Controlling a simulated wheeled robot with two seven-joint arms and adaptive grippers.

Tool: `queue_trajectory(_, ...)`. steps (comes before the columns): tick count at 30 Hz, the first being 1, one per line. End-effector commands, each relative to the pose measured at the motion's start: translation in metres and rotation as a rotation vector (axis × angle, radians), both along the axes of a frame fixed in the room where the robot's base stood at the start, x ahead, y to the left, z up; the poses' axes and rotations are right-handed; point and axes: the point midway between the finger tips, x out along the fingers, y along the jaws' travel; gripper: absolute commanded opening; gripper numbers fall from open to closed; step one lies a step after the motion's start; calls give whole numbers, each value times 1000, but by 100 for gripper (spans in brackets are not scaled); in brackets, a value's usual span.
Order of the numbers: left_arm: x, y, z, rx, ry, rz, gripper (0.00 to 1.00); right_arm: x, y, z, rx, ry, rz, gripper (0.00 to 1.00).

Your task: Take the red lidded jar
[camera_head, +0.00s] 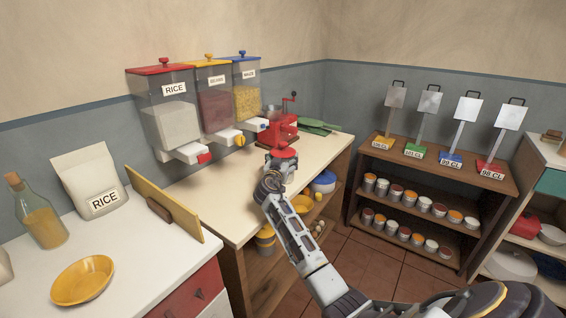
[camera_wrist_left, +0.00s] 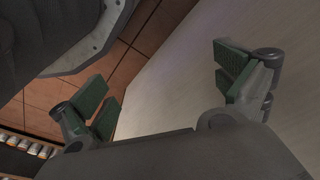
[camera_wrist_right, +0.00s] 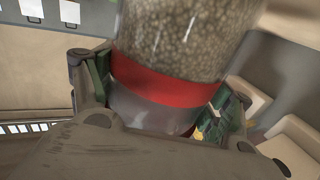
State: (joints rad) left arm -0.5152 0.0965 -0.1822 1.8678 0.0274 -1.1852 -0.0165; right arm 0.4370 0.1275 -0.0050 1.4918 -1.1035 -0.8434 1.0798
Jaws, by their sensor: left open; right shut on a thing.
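The red lidded jar (camera_wrist_right: 165,80) fills the middle of the right wrist view. It is clear, with a red band, pale brown grains above the band and a clear, empty-looking part below. My right gripper (camera_wrist_right: 160,98) is shut on it, with a green finger pad on each side near the band. In the head view my right gripper (camera_head: 281,162) is over the wooden counter, and a red part of the jar (camera_head: 285,152) shows just above it; the rest is hidden. My left gripper (camera_wrist_left: 165,90) is open and empty in the left wrist view, above a pale surface.
A red grinder (camera_head: 277,130) stands just behind the right gripper. Rice, beans and maize dispensers (camera_head: 168,110) hang at the left. A shelf with cans (camera_head: 425,185) and scoops stands at the right. The wooden counter (camera_head: 215,195) is clear in front of the dispensers.

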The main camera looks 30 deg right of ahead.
Motion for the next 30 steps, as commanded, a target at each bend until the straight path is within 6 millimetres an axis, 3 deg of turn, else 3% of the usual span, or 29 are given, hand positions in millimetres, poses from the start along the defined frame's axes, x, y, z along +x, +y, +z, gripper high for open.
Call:
queue_trajectory(7,0,1,-5,1,-5,1,99,0,0,24,-1,-9,1,28)
queue_trajectory(21,1,9,-34,11,-25,6,99,0,0,86,-1,-10,1,28)
queue_trajectory(30,-6,12,-47,16,-19,8,99,0,0,101,-2,-6,1,28)
